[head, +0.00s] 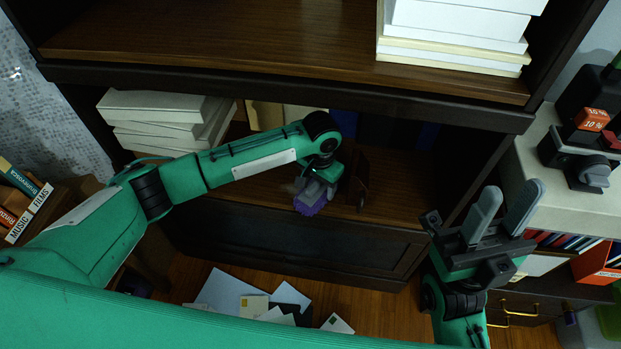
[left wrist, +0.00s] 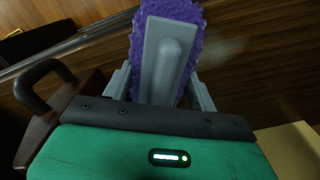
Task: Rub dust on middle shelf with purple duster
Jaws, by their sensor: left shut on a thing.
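The purple duster (head: 310,203) is in my left gripper (head: 315,190), over the front part of the middle shelf (head: 400,190). In the left wrist view the duster (left wrist: 195,50) shows a grey back plate and a fuzzy purple rim between the two fingers of my left gripper (left wrist: 165,85). I cannot tell whether the duster touches the shelf board. My right gripper (head: 505,212) is open and empty, to the right in front of the bookcase.
White books (head: 165,120) lie stacked at the shelf's left end. A dark brown object (head: 361,180) stands just right of my left gripper. The upper shelf (head: 220,40) overhangs. Papers (head: 255,300) lie on the floor. A cabinet with a printer-like device (head: 580,150) is at the right.

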